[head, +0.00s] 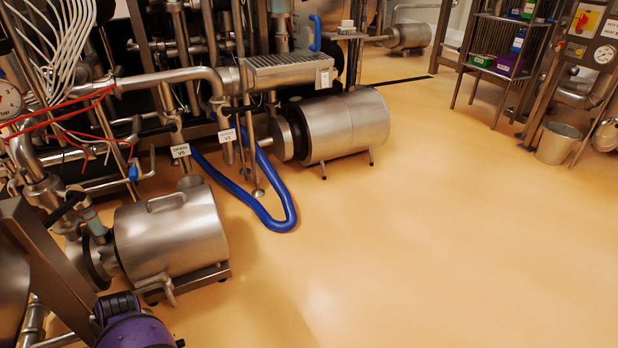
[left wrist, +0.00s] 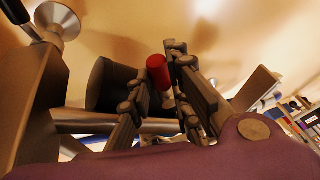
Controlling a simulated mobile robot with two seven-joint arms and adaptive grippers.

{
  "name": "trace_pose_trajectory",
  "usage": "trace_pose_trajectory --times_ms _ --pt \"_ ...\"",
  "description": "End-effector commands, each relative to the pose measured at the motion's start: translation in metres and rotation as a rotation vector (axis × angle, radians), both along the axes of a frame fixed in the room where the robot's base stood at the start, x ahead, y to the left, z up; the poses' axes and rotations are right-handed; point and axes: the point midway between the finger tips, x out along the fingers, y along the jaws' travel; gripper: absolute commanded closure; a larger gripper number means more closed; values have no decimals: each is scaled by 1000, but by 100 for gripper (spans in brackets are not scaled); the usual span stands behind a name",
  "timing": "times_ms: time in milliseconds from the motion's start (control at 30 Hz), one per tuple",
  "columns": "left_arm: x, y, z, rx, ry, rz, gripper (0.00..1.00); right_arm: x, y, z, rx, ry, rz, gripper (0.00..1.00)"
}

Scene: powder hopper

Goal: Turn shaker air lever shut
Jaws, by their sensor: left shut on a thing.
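My left gripper (left wrist: 160,66) is in the left wrist view, its two dark jointed fingers closed on either side of a small red cylindrical grip (left wrist: 157,73). The red grip looks like the handle of the shaker air lever. The rest of the lever and its pivot are hidden, so its angle cannot be told. A dark cylindrical body (left wrist: 108,86) is just left of the fingers. In the head view only a purple part of my arm shows at the bottom left; neither gripper nor the red grip shows there.
In the head view, steel motors (head: 345,125) and pipework fill the left and back. A blue hose (head: 284,222) loops onto the floor. A bucket (head: 558,144) and shelf (head: 505,58) stand at the far right. The yellow floor (head: 430,240) is clear at centre and right.

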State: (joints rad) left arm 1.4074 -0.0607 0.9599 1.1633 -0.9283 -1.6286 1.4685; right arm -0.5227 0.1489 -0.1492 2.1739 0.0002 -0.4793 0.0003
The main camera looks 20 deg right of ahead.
Motion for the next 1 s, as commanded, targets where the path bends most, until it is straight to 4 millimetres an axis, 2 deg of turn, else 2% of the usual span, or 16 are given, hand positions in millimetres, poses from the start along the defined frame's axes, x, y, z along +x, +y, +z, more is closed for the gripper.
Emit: trace_pose_trajectory --times_ms 400,900,933,1000 --pt "3 2 -2 -3 3 163 100 2 -1 -7 -2 3 13 100" --pt "2 1 -2 -5 5 180 100 5 -1 -5 0 -4 14 100" --pt "2 1 -2 -5 5 180 80 5 0 -5 0 -4 14 100" --pt "2 1 -2 -5 4 179 71 4 0 -5 0 -3 13 100"
